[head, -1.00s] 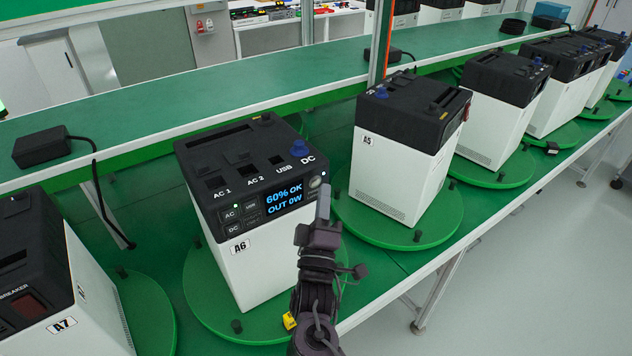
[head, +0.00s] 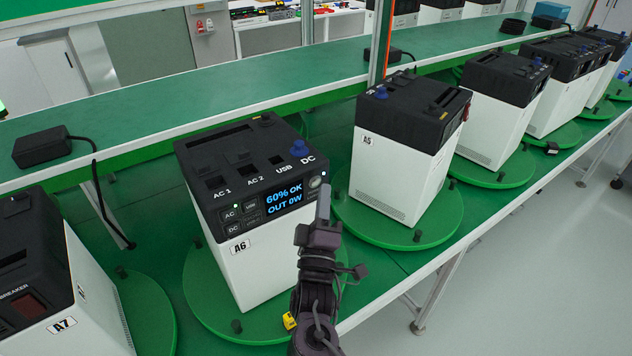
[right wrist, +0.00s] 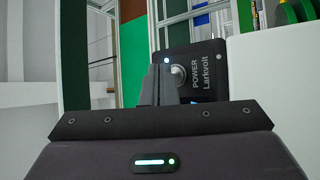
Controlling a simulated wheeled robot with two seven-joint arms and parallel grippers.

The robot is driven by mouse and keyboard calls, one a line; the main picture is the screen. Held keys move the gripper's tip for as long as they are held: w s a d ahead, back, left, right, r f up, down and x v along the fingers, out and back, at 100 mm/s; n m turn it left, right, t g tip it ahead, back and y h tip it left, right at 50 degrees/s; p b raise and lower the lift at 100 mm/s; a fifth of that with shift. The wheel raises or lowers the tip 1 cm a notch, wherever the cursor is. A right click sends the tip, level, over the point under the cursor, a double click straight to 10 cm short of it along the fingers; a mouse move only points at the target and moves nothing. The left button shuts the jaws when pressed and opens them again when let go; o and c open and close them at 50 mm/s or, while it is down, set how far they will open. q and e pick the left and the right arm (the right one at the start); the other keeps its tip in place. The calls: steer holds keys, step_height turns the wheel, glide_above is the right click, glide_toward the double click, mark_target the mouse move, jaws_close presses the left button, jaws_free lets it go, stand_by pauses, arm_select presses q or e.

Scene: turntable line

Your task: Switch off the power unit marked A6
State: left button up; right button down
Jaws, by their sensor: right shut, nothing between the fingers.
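The power unit A6 (head: 262,266) is a white box with a black top, standing on a round green turntable (head: 204,300). Its screen (head: 283,201) is lit and reads "60% OK, OUT 0W". A round silver power button (head: 315,182) sits at the right end of its front panel; it also shows in the right wrist view (right wrist: 179,76) beside the word POWER, with a lit light near it. My right gripper (head: 324,200) is shut and empty, its fingertips just in front of the button. I cannot tell whether they touch it. My left gripper is not in view.
Unit A5 (head: 390,185) stands to the right and unit A7 (head: 95,300) to the left, each on its own turntable. A green shelf (head: 220,90) runs behind, with a black adapter (head: 42,147) and hanging cable. Open floor lies at the right.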

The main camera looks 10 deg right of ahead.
steer(key=shift+w, duration=0.1)
steer(key=shift+w+a, duration=0.15)
steer(key=shift+w, duration=0.15)
steer(key=shift+w+a, duration=0.1)
steer(key=shift+w, duration=0.2)
stand_by(0.7)
stand_by(0.4)
steer(key=shift+s+d+p, duration=0.25)
steer(key=shift+s+p, duration=0.4)
steer(key=shift+s, duration=0.1)
steer(key=s+p, duration=0.1)
steer(key=s+d+p, duration=0.1)
steer(key=s, duration=0.1)
steer(key=s+p, duration=0.1)
steer(key=shift+s+d, duration=0.3)
steer(key=shift+d, duration=0.05)
